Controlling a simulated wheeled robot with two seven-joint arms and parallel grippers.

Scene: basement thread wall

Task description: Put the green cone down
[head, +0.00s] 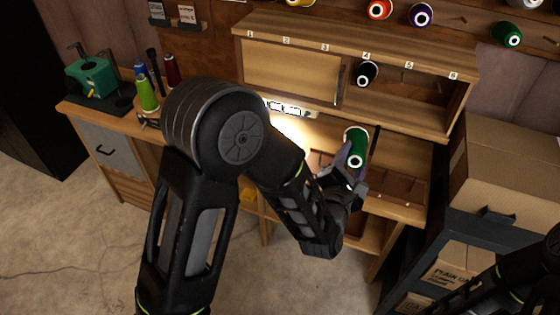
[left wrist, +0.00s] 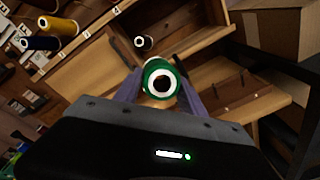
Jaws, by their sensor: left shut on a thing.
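The green cone (head: 356,147) is a spool of green thread with a white core and a dark centre. In the head view it is right of centre, in front of the wooden cabinet. My left gripper (head: 349,166) is shut on it. In the left wrist view the green cone (left wrist: 161,82) sits between the two purple-grey fingers (left wrist: 157,90), its end facing the camera. It appears held above the wooden bench surface; I cannot tell how high. My right gripper is not in view; only part of my right arm shows at the lower right.
A wooden cabinet (head: 285,45) with numbered slots holds a black cone (head: 367,73) near number 4. Its right bay looks empty otherwise. Several cones hang on the wall above. Green and blue cones (head: 148,95) stand at left by a green machine (head: 90,76). Cardboard boxes (head: 510,165) stand right.

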